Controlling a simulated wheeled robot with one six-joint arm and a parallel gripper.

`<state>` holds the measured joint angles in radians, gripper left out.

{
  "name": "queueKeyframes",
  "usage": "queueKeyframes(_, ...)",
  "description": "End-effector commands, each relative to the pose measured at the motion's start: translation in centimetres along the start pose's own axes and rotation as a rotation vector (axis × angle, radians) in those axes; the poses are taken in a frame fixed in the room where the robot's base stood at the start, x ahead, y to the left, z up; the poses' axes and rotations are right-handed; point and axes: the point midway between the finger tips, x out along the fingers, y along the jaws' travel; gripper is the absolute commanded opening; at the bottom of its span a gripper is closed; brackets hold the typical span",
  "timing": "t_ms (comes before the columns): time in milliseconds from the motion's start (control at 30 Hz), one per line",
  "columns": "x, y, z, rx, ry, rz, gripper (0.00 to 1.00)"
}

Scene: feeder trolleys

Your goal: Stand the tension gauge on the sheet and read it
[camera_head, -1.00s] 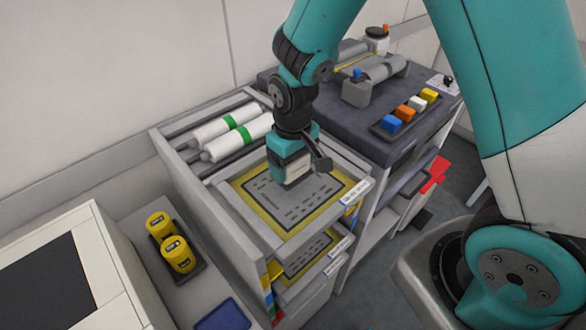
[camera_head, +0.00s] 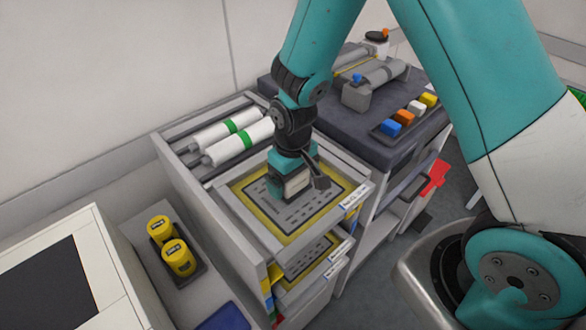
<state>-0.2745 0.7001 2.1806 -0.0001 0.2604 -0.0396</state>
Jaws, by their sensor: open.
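The sheet (camera_head: 325,212) is a grey slotted plate in a yellow-edged frame, lying in the top pulled-out drawer. My gripper (camera_head: 286,194) points down over the left-middle part of this sheet, low and close to it. Its teal and pale boxy end hides the sheet beneath, and whether it touches the sheet cannot be told. I see no object clearly held. I cannot tell whether either is the tension gauge.
White rolls with green bands (camera_head: 240,143) lie behind the sheet. A second framed sheet (camera_head: 308,262) sits in the drawer below. A dark-topped trolley at right holds a tray of coloured blocks (camera_head: 404,117) and a grey roller unit (camera_head: 376,82). A white cabinet stands at lower left.

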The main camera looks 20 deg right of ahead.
Motion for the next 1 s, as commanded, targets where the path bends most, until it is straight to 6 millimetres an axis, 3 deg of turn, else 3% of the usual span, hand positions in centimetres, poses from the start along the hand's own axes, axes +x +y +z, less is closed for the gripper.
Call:
queueKeyframes(167, -1.8, 0.0, -0.1, 0.0, 0.007, 0.0, 1.0)
queueKeyframes(533, -9.4, 0.0, -0.1, 0.0, 0.008, 0.0, 1.0)
queueKeyframes(767, -12.1, -0.1, 0.1, -0.003, 0.006, -0.005, 1.0)
queueKeyframes(867, -13.7, -1.1, 1.5, -0.028, 0.023, -0.037, 1.0)
queueKeyframes(1000, -16.9, -4.0, 5.7, -0.106, 0.073, -0.133, 1.0)
